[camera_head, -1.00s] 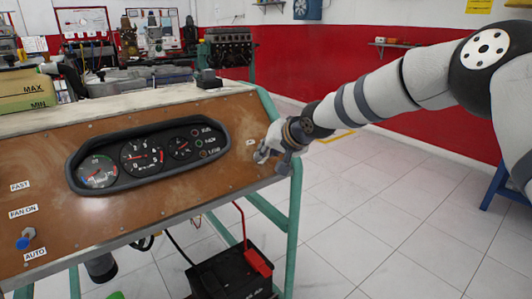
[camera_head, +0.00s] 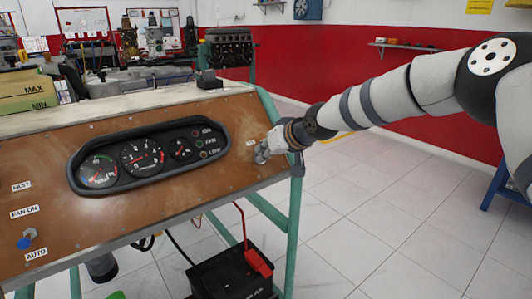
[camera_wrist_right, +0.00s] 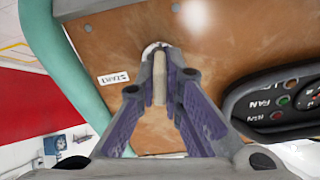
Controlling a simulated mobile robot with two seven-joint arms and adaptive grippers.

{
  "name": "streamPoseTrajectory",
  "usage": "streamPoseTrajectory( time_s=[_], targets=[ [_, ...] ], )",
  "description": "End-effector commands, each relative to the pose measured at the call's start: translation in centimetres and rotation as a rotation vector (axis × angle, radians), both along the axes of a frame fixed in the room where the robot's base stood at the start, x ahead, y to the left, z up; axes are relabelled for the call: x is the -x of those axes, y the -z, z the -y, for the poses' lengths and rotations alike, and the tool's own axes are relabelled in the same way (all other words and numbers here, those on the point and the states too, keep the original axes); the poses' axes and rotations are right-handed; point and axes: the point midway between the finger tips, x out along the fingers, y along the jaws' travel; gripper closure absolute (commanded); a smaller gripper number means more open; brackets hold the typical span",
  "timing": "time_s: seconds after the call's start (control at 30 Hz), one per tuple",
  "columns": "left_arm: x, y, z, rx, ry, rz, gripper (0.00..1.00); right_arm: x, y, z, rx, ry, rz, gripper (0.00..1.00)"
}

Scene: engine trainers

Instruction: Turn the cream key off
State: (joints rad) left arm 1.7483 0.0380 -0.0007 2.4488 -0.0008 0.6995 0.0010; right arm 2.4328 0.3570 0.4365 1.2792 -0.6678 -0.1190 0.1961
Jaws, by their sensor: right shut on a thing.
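The cream key (camera_wrist_right: 159,80) stands out from a round pale fitting on the brown panel. In the right wrist view it sits between the two fingers of my right gripper (camera_wrist_right: 161,68), which are closed on its sides. In the head view my right gripper (camera_head: 262,154) is at the right end of the brown panel (camera_head: 150,210), and its fingers hide the key there. My left gripper is out of view.
A gauge cluster (camera_head: 145,155) with dials and small lamps is left of my right gripper. A START label (camera_wrist_right: 114,78) is beside the key. A blue-tipped switch (camera_head: 26,240) is at lower left.

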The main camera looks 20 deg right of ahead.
Motion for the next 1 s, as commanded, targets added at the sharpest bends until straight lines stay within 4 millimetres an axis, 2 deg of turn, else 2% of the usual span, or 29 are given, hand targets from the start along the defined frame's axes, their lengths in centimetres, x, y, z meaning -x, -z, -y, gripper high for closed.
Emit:
streamPoseTrajectory(
  time_s=[0.4,0.97,1.0],
  targets=[
    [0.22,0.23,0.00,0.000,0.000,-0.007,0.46,0.10,0.29,-0.06,0.130,-0.126,0.041,1.00],
    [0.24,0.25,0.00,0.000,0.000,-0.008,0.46,0.12,0.34,-0.07,0.153,-0.145,0.048,1.00],
    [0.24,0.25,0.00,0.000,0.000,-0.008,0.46,0.13,0.35,-0.07,0.153,-0.145,0.048,0.85]
  ],
)
